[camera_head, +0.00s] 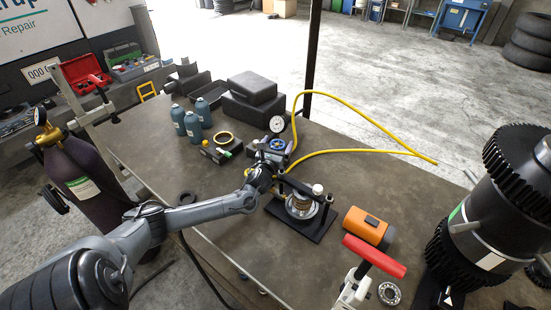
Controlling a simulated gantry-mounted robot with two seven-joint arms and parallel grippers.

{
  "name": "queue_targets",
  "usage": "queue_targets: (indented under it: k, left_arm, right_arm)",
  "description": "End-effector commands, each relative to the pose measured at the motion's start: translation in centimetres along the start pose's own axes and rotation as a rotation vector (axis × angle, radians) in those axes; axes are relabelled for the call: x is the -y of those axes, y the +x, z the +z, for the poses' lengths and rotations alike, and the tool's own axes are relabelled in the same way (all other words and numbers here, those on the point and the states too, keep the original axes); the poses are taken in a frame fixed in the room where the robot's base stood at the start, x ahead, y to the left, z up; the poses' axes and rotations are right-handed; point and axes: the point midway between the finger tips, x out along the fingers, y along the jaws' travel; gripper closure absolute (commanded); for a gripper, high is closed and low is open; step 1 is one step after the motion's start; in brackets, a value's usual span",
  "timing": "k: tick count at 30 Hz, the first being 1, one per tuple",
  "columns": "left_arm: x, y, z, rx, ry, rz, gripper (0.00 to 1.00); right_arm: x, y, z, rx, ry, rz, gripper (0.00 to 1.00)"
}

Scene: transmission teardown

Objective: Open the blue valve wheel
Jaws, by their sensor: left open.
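A small blue part (288,148), which looks like the valve wheel, sits on the gauge unit near the middle of the table in the head view. A round white gauge (278,124) stands just behind it. My left arm reaches in from the lower left. My left gripper (270,161) is open, close in front of the blue part, and partly covers it. I cannot tell whether the fingers touch the wheel. My right gripper is not in view.
A yellow hose (350,152) loops to the right. A black fixture (300,222) with a metal part stands in front. Blue-grey bottles (193,126) and black boxes (252,88) are behind left.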

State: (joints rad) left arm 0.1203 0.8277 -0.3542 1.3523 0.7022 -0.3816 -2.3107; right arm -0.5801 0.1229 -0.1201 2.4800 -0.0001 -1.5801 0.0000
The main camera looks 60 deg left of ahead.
Motion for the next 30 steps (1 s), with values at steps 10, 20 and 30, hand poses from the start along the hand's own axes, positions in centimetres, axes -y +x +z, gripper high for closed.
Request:
queue_targets:
  k: [10, 20, 30]
  left_arm:
    - [-0.4, 0.1, -0.2, 0.003, 0.009, -0.198, 0.07]
    - [-1.2, -2.6, -0.2, -0.007, 0.004, -0.391, 0.07]
    - [-3.2, -7.7, -0.2, -0.008, 0.003, -0.388, 0.07]
  right_arm:
    - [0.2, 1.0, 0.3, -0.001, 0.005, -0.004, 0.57]
    - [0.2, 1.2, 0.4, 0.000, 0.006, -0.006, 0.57]
    - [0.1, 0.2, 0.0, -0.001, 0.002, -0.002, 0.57]
